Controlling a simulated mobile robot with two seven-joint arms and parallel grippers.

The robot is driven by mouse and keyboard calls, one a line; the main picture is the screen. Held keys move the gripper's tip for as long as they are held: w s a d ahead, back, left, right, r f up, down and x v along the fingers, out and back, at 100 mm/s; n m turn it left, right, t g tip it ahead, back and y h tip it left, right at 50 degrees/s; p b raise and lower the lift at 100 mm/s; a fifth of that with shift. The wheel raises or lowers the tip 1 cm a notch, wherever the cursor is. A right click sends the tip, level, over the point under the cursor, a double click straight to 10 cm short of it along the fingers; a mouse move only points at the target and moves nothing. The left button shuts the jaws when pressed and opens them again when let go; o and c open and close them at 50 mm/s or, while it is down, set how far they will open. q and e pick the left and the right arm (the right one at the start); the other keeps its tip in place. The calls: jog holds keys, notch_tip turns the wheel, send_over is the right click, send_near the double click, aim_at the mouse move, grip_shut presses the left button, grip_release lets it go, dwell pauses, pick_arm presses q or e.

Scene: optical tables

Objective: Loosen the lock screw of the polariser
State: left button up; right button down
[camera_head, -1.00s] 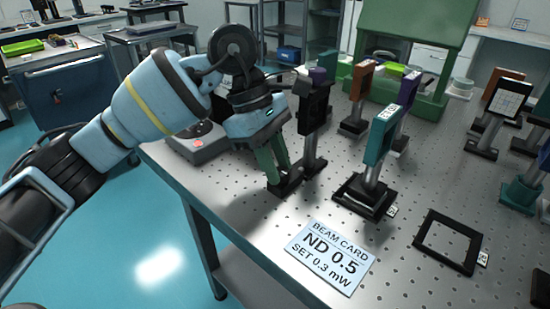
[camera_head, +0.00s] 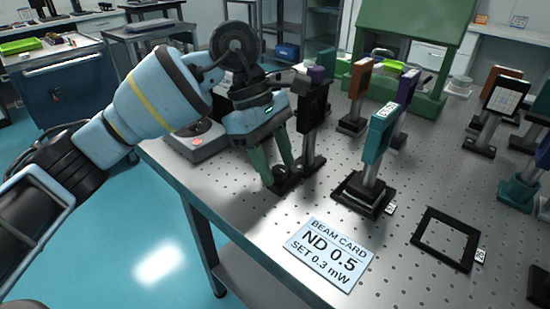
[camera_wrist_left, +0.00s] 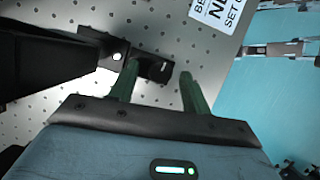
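A black mount on a post (camera_head: 312,105), which I take to be the polariser, stands near the table's left edge. Its black base (camera_head: 293,181) rests on the table. My left gripper (camera_head: 279,175) points down at this base with its two green fingers apart. A small dark knob shows between the fingers in the head view; I cannot tell whether it is the lock screw. In the left wrist view, the gripper (camera_wrist_left: 160,80) is open, with one finger by the black foot (camera_wrist_left: 153,68) and the other over bare table. The right gripper is out of view.
A teal-framed optic (camera_head: 378,135) stands to the right on a black base. A beam card (camera_head: 330,255) and an empty black frame (camera_head: 447,238) lie on the perforated table. A grey box with a red button (camera_head: 197,142) sits behind the left gripper.

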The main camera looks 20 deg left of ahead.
pick_arm(q)
jog(key=v, duration=0.7)
jog(key=shift+r+p, duration=0.35)
jog(key=shift+p, duration=0.1)
jog(key=shift+a, duration=0.15)
